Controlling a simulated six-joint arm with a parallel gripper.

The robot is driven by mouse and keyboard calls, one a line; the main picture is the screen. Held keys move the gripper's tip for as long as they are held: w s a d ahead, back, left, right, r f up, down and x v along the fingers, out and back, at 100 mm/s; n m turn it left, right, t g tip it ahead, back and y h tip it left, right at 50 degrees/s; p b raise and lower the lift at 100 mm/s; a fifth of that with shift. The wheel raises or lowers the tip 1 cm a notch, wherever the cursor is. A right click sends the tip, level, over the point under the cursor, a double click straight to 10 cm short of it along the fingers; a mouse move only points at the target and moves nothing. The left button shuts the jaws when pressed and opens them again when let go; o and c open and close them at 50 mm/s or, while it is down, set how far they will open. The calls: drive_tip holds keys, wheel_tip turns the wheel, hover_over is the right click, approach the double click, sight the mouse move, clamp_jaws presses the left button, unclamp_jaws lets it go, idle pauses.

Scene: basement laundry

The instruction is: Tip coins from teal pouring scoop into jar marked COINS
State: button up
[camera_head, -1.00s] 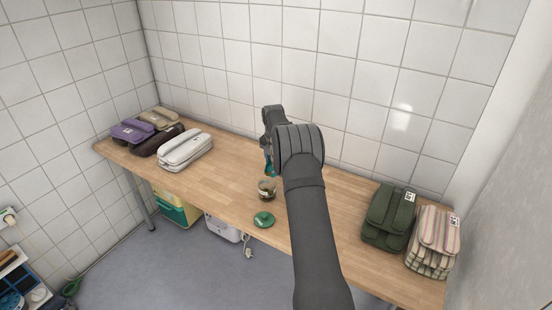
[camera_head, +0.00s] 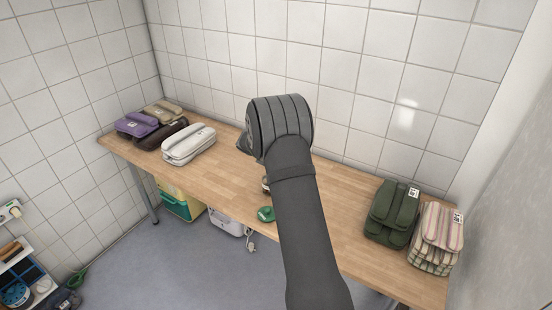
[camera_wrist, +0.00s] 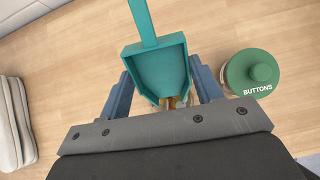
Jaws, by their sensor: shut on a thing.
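The teal pouring scoop (camera_wrist: 155,70) is between the two blue fingers of my gripper (camera_wrist: 161,75) in the wrist view, its handle pointing to the top of the picture. Small brass-coloured pieces, likely the coins (camera_wrist: 172,102), show at the scoop's lower edge; whether they lie in it or below it is unclear. A glass jar (camera_head: 266,185) is mostly hidden behind my arm in the head view, its label unreadable. A green-lidded container marked BUTTONS (camera_wrist: 250,72) stands right of the scoop, apart from it. My wrist hides the scoop and gripper in the head view.
The green lid (camera_head: 265,214) shows near the wooden table's front edge. Green (camera_head: 392,213) and striped (camera_head: 437,235) bundles lie at the right. The tabletop (camera_head: 222,175) between is largely clear.

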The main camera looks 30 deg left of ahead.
drive_tip(key=shift+s+r+t, duration=0.1)
drive_tip(key=shift+s+t, duration=0.45)
drive_tip(key=shift+t, duration=0.35)
drive_tip(key=shift+s+r+t, duration=0.1)
drive_tip(key=shift+s+t, duration=0.4)
drive_tip(key=shift+t, duration=0.4)
drive_tip(key=shift+a+r+g, duration=0.1)
drive_tip(key=shift+r+g, duration=0.55)
drive_tip(key=shift+g, duration=1.4)
drive_tip(key=shift+d+r+g, duration=0.1)
drive_tip(key=shift+r+g, duration=0.55)
drive_tip(key=shift+g, duration=1.35)
drive_tip(key=shift+a+r+g, duration=0.1)
drive_tip(key=shift+r+g, duration=0.55)
drive_tip(key=shift+g, duration=1.4)
